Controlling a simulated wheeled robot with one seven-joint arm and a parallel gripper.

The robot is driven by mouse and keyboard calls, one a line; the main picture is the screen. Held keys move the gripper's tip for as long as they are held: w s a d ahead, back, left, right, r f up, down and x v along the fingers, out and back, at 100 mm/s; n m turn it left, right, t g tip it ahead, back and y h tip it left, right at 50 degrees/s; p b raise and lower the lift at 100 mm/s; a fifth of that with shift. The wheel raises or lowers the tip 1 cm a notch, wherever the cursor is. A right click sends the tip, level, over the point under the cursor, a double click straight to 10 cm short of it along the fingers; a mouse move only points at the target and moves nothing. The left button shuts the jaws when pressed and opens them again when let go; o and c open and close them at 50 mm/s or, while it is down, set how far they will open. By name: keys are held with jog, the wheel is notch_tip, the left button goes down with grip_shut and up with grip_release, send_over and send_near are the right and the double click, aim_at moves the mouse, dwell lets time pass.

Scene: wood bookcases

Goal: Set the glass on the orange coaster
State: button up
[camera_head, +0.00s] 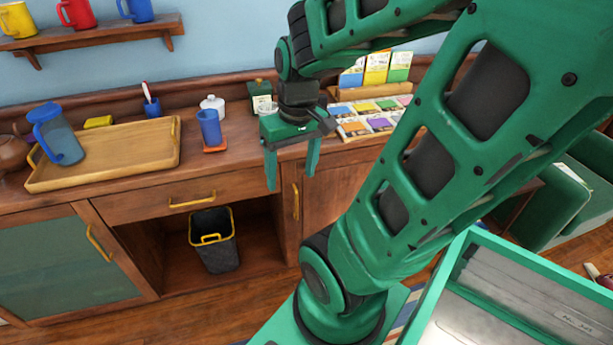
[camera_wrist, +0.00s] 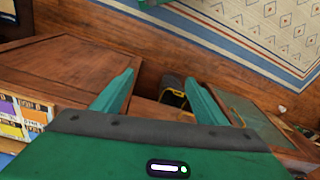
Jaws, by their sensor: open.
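A blue glass (camera_head: 209,128) stands upright on the counter in the head view. The orange coaster (camera_head: 215,150) shows beneath its base, and the glass appears to rest on it. My gripper (camera_head: 291,180) is open and empty, to the right of the glass and in front of the counter edge, with its fingers pointing down. In the wrist view its two fingers (camera_wrist: 159,82) are spread apart with nothing between them. Neither the glass nor the coaster can be made out in the wrist view.
A wooden tray (camera_head: 125,150) with a blue pitcher (camera_head: 60,138) stands to the left on the counter. A white bottle (camera_head: 213,105) is behind the glass. Seed-like packets (camera_head: 375,118) fill a rack to the right. A dark bin (camera_head: 215,252) stands in the open space below.

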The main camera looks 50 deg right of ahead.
jog(key=s+r+m+g, duration=0.1)
jog(key=s+m, duration=0.1)
jog(key=s, duration=0.3)
jog(key=shift+s+a+r, duration=0.25)
jog(key=shift+s+r, duration=0.05)
jog(key=shift+s, duration=0.1)
jog(key=shift+w+f, duration=0.25)
jog(key=shift+w, duration=0.4)
